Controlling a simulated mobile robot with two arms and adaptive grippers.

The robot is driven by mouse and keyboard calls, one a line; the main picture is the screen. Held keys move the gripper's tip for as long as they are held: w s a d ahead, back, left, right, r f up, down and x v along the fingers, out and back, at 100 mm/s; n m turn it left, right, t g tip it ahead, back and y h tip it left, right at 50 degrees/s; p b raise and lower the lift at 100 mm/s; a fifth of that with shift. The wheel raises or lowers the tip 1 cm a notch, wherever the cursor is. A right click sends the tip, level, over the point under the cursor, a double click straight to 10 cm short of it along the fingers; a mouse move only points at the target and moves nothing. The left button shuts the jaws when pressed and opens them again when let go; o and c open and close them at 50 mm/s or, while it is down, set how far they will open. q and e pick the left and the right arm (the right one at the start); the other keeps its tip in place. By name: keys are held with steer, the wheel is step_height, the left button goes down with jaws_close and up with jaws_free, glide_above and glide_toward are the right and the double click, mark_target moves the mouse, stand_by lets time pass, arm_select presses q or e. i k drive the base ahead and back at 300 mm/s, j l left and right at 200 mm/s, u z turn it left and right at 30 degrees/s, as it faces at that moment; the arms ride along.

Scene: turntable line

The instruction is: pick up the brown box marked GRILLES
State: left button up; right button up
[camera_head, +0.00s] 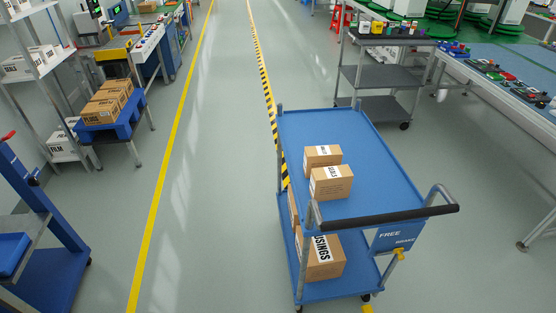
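Two small brown boxes stand on the top deck of a blue cart (350,128). The rear one (318,160) and the front one (331,186) stand close together, and each has a white label on top. These labels are too small to read surely, so I cannot tell which box, if either, is marked GRILLES. A larger brown box (325,270) on the cart's lower deck has a label ending in "USINGS". Another brown box beside it is mostly hidden by the top deck. Neither of my grippers is in view.
The cart's black handle (388,216) faces the near right. A grey shelf trolley (382,76) stands behind it. Brown boxes (104,104) sit on a blue stand at left, near a white rack (32,70). The floor left of the cart is clear.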

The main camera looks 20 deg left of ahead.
mark_target(316, 156)
steer(key=u, duration=0.1)
steer(key=z, duration=0.45)
steer(key=i+j+z, duration=0.15)
steer(key=j+z, duration=0.2)
steer(key=i+j+z, duration=0.1)
steer(key=j+z, duration=0.2)
steer(key=j, duration=0.15)
steer(key=j+z, duration=0.5)
steer(key=j, duration=1.05)
steer(key=j+z, duration=0.15)
steer(key=j, duration=1.05)
steer(key=k+j+z, duration=0.15)
steer(key=j, duration=1)
steer(key=i, duration=0.05)
